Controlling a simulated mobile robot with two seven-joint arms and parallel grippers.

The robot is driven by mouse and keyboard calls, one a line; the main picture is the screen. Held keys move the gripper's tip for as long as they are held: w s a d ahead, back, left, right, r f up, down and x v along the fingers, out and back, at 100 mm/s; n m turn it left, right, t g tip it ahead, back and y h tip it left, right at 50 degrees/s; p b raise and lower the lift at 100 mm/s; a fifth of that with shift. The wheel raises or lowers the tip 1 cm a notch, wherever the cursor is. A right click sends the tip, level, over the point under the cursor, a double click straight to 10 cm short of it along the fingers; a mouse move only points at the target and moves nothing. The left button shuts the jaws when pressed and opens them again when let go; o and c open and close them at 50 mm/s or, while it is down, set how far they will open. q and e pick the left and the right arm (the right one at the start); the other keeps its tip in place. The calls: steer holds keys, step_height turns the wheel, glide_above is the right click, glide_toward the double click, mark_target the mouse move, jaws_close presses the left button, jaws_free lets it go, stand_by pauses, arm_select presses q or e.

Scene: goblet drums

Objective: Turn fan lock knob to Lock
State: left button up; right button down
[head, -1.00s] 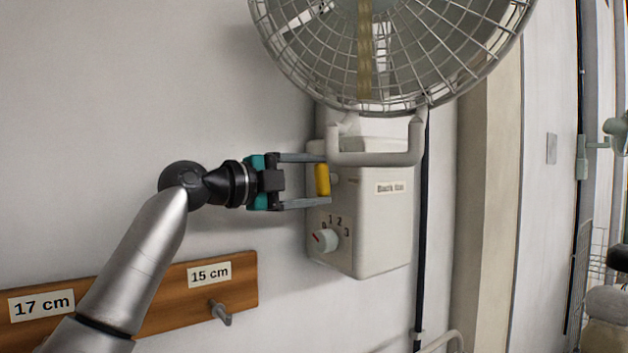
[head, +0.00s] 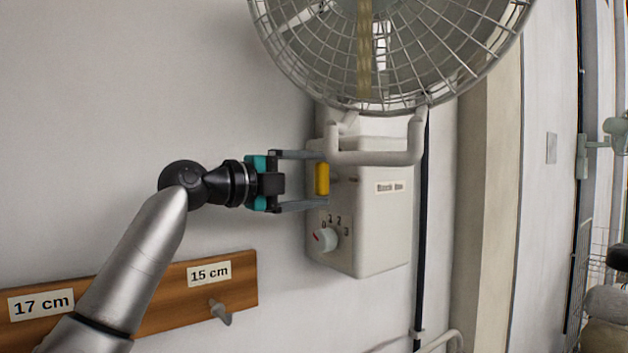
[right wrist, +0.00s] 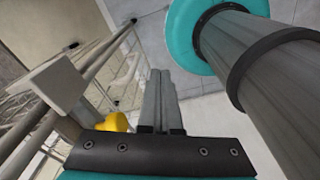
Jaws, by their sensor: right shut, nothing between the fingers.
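A white wall fan's control box (head: 375,235) hangs below its wire cage. On the box's left part is a yellow knob (head: 322,180), probably the lock knob; its lock marking is not legible. My left gripper (head: 326,179) is open. One finger is above the yellow knob and one below it, with gaps showing between them and the knob. A white speed dial (head: 326,239) with numbers sits lower on the box. My right gripper (right wrist: 160,75) shows only in the right wrist view, with its fingers together and empty.
The right wrist view shows wire racks (right wrist: 120,70) and a yellow object (right wrist: 114,122).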

arm_select(q)
steer(key=shift+o, duration=1)
steer(key=shift+s+a, duration=0.1)
steer(key=shift+s+a, duration=0.2)
steer(key=shift+a, duration=0.15)
steer(key=b+v, duration=0.5)
steer(key=v, duration=0.9)
steer(key=shift+s, duration=0.1)
